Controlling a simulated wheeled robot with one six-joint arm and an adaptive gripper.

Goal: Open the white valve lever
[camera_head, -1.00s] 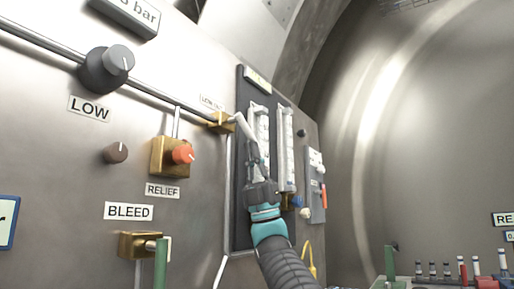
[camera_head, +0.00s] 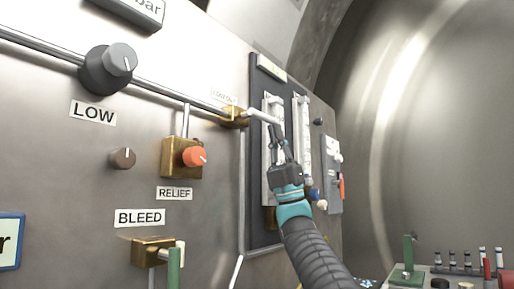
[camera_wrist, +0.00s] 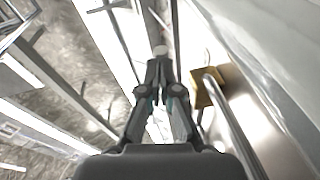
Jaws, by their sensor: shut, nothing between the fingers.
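The white valve lever (camera_head: 264,116) extends from a small brass valve block (camera_head: 235,117) on the steel panel, under a faint label. It points right and slightly down in the head view. My gripper (camera_head: 276,132) is shut and empty, with its fingertips at the lever's free end; I cannot tell whether they touch it. In the wrist view the closed fingertips (camera_wrist: 160,68) are just below a pale rounded tip (camera_wrist: 160,51), which looks like the lever's end. The brass block (camera_wrist: 207,88) is to their right there. Most of the lever is hard to make out in that view.
A dark board with clear flow tubes (camera_head: 304,135) is behind and beside my gripper. A pipe (camera_head: 160,86) runs along the panel to the valve. The orange relief knob (camera_head: 194,157) and bleed valve (camera_head: 150,252) are left.

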